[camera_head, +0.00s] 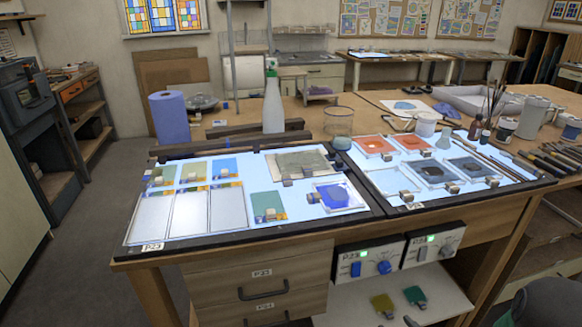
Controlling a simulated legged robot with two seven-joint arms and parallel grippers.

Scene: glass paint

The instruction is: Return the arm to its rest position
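Neither of my grippers shows in the head view, so I cannot see where they are or whether they hold anything. The workbench (190,253) stands in front of me with two lit panels on top. The left lit panel (232,222) carries glass pieces and pale sheets. The right lit panel (375,164) carries framed glass pieces in orange and grey-blue.
A white spray bottle (273,105), a blue paper roll (170,118) and a glass jar (338,121) stand behind the panels. Brushes and white pots crowd the right side. Control boxes (370,257) hang under the front edge. A dark rounded shape (548,303) fills the bottom right corner.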

